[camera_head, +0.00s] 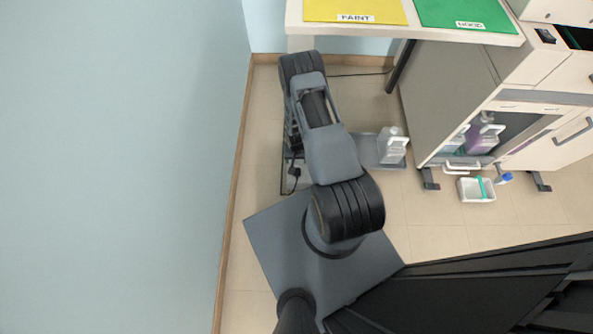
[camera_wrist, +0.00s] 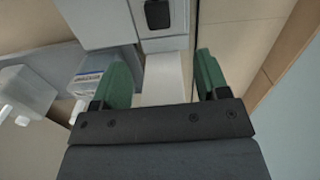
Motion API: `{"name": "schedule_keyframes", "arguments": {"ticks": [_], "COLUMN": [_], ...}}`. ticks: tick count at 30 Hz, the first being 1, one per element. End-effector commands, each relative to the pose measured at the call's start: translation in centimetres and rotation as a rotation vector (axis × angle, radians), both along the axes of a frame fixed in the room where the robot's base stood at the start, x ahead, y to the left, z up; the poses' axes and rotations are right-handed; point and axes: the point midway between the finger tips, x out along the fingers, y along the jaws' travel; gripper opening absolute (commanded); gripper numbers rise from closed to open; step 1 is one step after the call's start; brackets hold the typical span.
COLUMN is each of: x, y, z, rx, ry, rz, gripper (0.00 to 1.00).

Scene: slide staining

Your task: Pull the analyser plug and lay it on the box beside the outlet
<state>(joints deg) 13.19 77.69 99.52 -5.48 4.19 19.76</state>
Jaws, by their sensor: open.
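My gripper (camera_wrist: 162,75) shows in the wrist view with its two green fingers apart and nothing between them. A pale strip of surface lies beyond the gap. A dark, rounded object (camera_wrist: 158,14) sits on a light grey panel at the top of the wrist view, ahead of the fingers and apart from them. It may be the plug or its outlet; I cannot tell which. In the head view my arm hides the gripper. A small black piece with a cable (camera_head: 294,171) shows left of my arm, near the wall. I cannot clearly make out the box.
The wall and wooden skirting (camera_head: 236,150) are close on the left. The analyser cabinet (camera_head: 440,95) and a small white tub (camera_head: 476,190) are right.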

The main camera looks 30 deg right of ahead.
Motion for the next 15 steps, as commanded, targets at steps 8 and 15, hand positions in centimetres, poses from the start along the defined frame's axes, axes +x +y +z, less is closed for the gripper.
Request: {"name": "schedule_keyframes", "arguments": {"ticks": [8, 15], "x": [-0.7, -0.7], "y": [0.0, 0.0], "z": [-2.3, -2.3], "rx": [-0.001, 0.0], "ry": [-0.026, -0.026], "rz": [-0.034, -0.035], "gripper": [0.68, 0.68]}}
